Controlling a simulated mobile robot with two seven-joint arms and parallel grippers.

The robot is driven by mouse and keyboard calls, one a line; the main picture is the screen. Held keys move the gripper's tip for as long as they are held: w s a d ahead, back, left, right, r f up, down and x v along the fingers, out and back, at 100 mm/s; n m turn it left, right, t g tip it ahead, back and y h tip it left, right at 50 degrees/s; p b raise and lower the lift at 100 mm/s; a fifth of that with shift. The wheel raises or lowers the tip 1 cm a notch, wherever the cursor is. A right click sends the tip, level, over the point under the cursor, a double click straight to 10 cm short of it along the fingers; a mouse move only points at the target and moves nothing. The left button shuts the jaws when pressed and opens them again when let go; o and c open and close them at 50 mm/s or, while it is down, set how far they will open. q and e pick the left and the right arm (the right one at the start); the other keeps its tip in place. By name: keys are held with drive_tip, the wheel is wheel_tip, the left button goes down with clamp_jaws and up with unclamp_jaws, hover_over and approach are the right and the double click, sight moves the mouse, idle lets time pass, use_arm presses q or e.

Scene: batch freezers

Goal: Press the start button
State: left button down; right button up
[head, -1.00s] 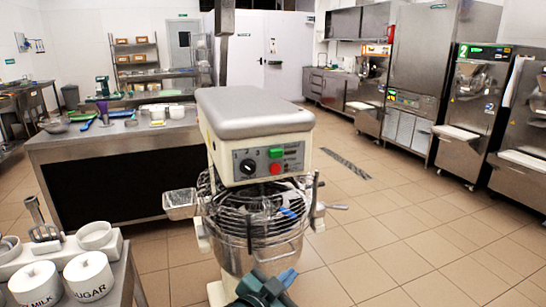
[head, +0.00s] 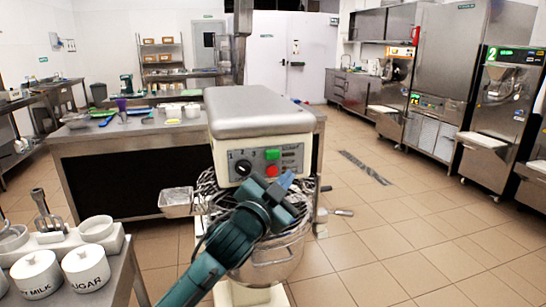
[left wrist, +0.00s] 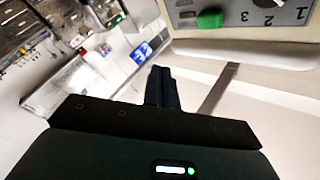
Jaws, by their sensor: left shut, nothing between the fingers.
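The mixer (head: 258,112) stands in the middle of the head view, with a control panel (head: 243,158) on its front. The panel has a green button (head: 272,154), a red button (head: 271,171) below it and a black dial (head: 243,167) to the left. My left gripper (head: 286,181) is shut and empty, in front of the panel's lower right, below the green button. In the left wrist view the green button (left wrist: 209,19) is at the top, and the shut fingers (left wrist: 161,88) sit below and left of it, apart from it. My right gripper is not in view.
A wire guard (head: 207,188) and a bowl (head: 275,262) are below the mixer head. A counter with milk and sugar jars (head: 86,266) is at the lower left. A long steel table (head: 120,140) stands behind. Open tiled floor lies to the right.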

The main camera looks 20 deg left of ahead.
sight(272, 155)
use_arm(q)
drive_tip(key=w+a, duration=0.1)
drive_tip(key=w, duration=0.1)
drive_tip(key=w+a, duration=0.2)
drive_tip(key=w, duration=0.1)
drive_tip(key=w+a, duration=0.2)
drive_tip(key=shift+w, duration=0.2)
drive_tip(key=shift+b, duration=0.3)
idle(1.6)
drive_tip(key=shift+w, duration=0.1)
drive_tip(key=shift+w+a, duration=0.2)
drive_tip(key=shift+w, duration=0.05)
